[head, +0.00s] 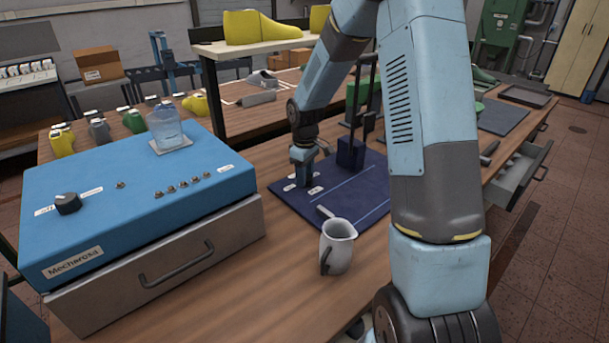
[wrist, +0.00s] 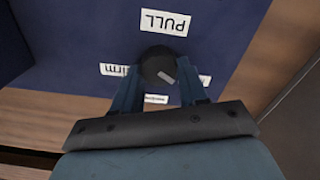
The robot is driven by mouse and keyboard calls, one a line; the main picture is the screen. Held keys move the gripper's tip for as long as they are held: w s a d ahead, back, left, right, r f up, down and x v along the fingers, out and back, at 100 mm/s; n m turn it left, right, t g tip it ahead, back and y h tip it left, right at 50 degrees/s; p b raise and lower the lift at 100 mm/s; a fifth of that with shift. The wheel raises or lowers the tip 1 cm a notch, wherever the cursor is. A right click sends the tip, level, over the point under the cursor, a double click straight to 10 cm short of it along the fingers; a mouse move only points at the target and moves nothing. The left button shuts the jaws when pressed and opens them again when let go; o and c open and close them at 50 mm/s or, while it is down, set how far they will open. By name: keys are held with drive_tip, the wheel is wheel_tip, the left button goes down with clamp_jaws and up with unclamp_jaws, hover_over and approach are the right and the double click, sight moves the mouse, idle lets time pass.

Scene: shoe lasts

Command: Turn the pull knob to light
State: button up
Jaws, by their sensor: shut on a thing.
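The pull knob (wrist: 152,62) is round and black with a short pale mark, which points to the lower right in the wrist view. It sits on a navy panel (head: 341,206), which also shows in the wrist view (wrist: 75,35). An upside-down PULL label (wrist: 165,22) lies above the knob there. A label ending in "irm" (wrist: 112,70) is at its left, a partly hidden one (wrist: 204,80) at its right, and one too small to read (wrist: 156,98) below. My gripper (wrist: 159,70) is shut on the knob, one finger each side. In the head view my gripper (head: 303,180) hides the knob.
A white jug (head: 338,250) stands near the panel's front edge. A blue machine box (head: 130,195) with a black dial (head: 67,203) and a clear bottle (head: 165,125) fills the left. A dark blue upright device (head: 350,153) stands close right of my gripper.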

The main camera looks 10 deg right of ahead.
drive_tip(key=o, duration=1.1)
drive_tip(key=shift+c, duration=0.2)
drive_tip(key=shift+r, duration=0.1)
wheel_tip(320, 180, up, 14)
drive_tip(key=shift+f, duration=0.25)
drive_tip(key=s+d+r+m+t, duration=0.3)
drive_tip(key=s+r+m, duration=0.2)
drive_tip(key=s+r, duration=0.9)
drive_tip(key=s+d+m+t, duration=0.1)
drive_tip(key=s+m, duration=0.3)
drive_tip(key=s, duration=1.4)
drive_tip(key=shift+d+f+t, duration=0.15)
drive_tip(key=shift+d+t, duration=0.1)
drive_tip(key=shift+t, duration=0.55)
